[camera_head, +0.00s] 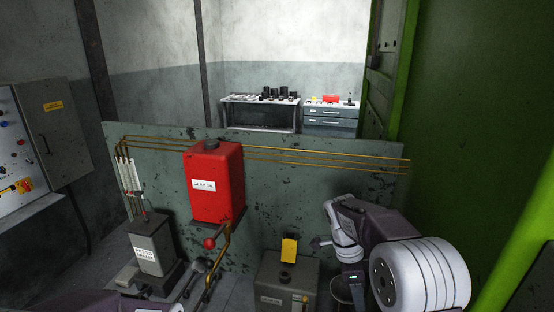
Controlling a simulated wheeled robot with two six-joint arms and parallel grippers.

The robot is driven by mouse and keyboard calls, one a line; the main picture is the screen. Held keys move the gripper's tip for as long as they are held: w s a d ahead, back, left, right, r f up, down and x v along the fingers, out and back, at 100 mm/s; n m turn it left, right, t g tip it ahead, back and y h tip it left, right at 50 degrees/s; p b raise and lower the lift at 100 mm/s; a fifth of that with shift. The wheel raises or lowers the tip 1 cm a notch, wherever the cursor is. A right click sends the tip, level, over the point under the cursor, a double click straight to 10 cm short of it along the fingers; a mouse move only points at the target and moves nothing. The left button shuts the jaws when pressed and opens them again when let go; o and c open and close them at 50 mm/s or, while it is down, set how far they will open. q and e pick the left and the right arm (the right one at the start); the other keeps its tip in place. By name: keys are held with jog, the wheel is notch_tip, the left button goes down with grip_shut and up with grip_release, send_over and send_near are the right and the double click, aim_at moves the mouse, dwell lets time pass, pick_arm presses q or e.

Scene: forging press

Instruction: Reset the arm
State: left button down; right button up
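My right arm comes in at the right and bends down at a white wrist. My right gripper (343,291) hangs low beside the grey box with a yellow tag (288,283); its fingertips are not clear, so I cannot tell how far they are apart. My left arm shows only as a dark link along the bottom left edge. I see nothing clearly held in either gripper.
A red oil tank (214,185) is mounted on a worn green panel (290,185) with copper pipes. A grey labelled box (150,248) stands at left. A control cabinet (42,135) is far left. A green press frame (400,80) stands at right. A bench (258,100) stands behind.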

jog(key=s+a+f+n+t+y, duration=0.1)
jog(key=s+f+n, duration=0.2)
jog(key=s+n, duration=0.4)
jog(key=s+a+f+n+t+y, duration=0.2)
jog(key=s+f+n, duration=0.2)
jog(key=n, duration=0.9)
jog(key=s, duration=0.3)
jog(key=shift+s+a+f, duration=0.25)
jog(key=shift+a+f, duration=0.05)
jog(key=shift+s, duration=0.1)
jog(key=shift+c, duration=0.3)
